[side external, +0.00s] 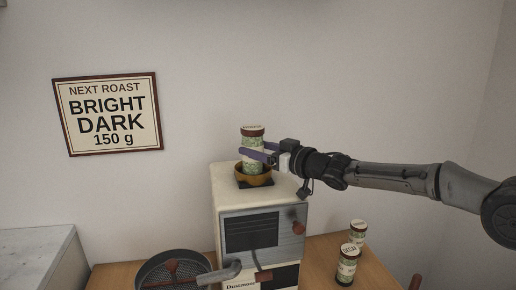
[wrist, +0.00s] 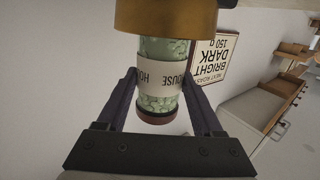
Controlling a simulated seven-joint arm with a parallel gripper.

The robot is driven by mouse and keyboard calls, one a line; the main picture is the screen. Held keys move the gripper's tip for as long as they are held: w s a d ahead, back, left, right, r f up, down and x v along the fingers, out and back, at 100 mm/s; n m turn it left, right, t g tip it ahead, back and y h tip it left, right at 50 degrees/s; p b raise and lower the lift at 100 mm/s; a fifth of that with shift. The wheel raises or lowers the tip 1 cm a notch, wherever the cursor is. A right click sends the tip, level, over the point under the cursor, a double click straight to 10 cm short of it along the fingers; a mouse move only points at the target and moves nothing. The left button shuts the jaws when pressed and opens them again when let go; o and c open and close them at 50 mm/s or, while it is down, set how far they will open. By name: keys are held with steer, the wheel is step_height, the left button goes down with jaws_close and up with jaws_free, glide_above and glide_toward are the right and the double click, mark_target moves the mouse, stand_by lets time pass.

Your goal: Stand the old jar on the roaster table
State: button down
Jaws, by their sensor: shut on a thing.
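My gripper (side external: 262,156) is shut on a green-patterned jar (side external: 253,139) with a brown lid and pale label, above the roaster (side external: 262,237). In the wrist view the jar (wrist: 160,105) appears upside down between my fingers (wrist: 159,78), and its label reads HOUSE. The jar is upright in the side view, over a wooden bowl (side external: 254,178). Its base is hidden by the bowl's rim, so I cannot tell whether it touches the bowl. The bowl (wrist: 165,16) also shows in the wrist view. The wooden table (side external: 322,255) stands under the roaster.
Two similar jars stand on the table right of the roaster: a front one marked DECAF (side external: 347,266) and one behind it (side external: 357,232). A round cooling tray (side external: 172,271) is at front left. A wall sign (side external: 108,114) reads BRIGHT DARK 150 g. A grey counter (side external: 35,262) is at left.

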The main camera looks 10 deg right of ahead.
steer(key=shift+c, duration=0.2)
jaws_free()
steer(key=v, duration=1.3)
steer(key=shift+s+d+f, duration=0.2)
steer(key=shift+d+f, duration=0.05)
steer(key=shift+d, duration=0.25)
steer(key=s+d+r+m+h, duration=0.25)
steer(key=s+d+h, duration=0.45)
steer(key=d, duration=0.7)
steer(key=s+d+f+m+g+h, duration=0.1)
steer(key=s+d, duration=0.4)
steer(key=s, duration=0.5)
steer(key=s+d+f+m+g+h, duration=0.1)
steer(key=s+d+f+g, duration=0.3)
steer(key=s, duration=0.7)
steer(key=shift+s+d+f+m+h, duration=0.4)
steer(key=shift+d+f+m, duration=0.2)
steer(key=shift+d+m, duration=0.3)
steer(key=shift+o, duration=0.2)
steer(key=s+f+g, duration=0.2)
steer(key=s+f, duration=0.1)
steer(key=s, duration=0.4)
steer(key=s+f+g, duration=0.1)
steer(key=s+f, duration=0.2)
steer(key=s, duration=0.4)
steer(key=shift+s+d+f+g, duration=0.25)
steer(key=shift+d+f+g, duration=0.15)
steer(key=shift+d, duration=0.1)
